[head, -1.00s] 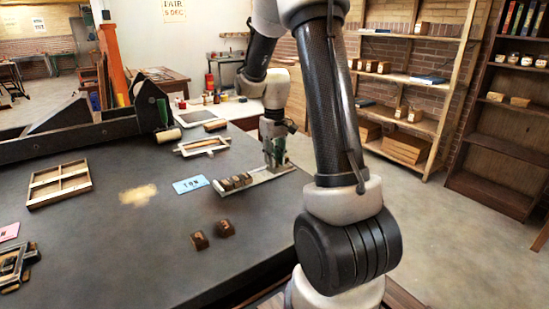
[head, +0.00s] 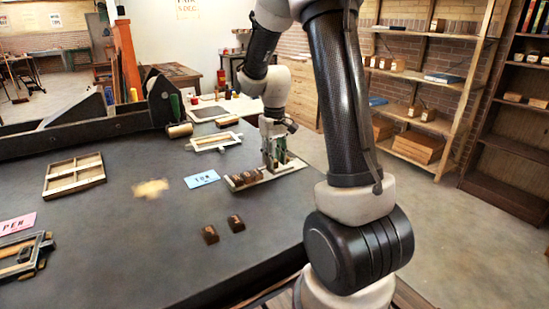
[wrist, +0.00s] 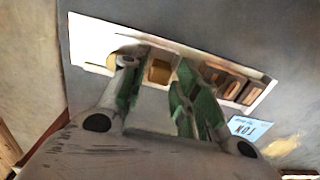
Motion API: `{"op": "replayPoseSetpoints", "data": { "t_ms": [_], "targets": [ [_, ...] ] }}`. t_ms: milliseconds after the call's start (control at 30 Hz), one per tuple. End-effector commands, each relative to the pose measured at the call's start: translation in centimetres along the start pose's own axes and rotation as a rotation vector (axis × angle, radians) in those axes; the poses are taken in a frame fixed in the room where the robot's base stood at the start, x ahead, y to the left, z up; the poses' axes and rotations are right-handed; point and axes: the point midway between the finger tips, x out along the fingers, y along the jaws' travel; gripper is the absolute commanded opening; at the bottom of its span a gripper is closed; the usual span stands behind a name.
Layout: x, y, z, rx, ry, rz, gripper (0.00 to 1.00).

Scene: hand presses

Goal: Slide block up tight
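A pale, shallow tray (head: 290,169) lies near the table's right edge; its bare end also shows in the wrist view (wrist: 91,38). Several dark brown blocks (head: 244,178) stand in a row at its left end; they show at right in the wrist view (wrist: 232,84). My gripper (head: 270,165) is low over the tray, right of that row. In the wrist view its green-padded fingers are apart, with a tan block (wrist: 160,71) between them. Gaps show on both sides of it.
Two loose brown blocks (head: 236,223) lie on the table in front of the tray. A wooden frame (head: 74,176), a pink card (head: 17,223) and a metal frame (head: 210,141) lie around. A large press (head: 80,132) stands at the back left. The table centre is mostly clear.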

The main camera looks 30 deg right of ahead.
Motion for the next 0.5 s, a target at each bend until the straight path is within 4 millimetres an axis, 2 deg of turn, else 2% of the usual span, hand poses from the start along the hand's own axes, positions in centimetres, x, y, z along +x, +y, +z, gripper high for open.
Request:
{"op": "replayPoseSetpoints", "data": {
  "t_ms": [167,500],
  "targets": [
    [-2.3,0.0,-0.1,0.0,0.006,0.001,0.3],
    [-9.6,0.0,-0.1,0.0,0.005,0.001,0.3]
  ]
}}
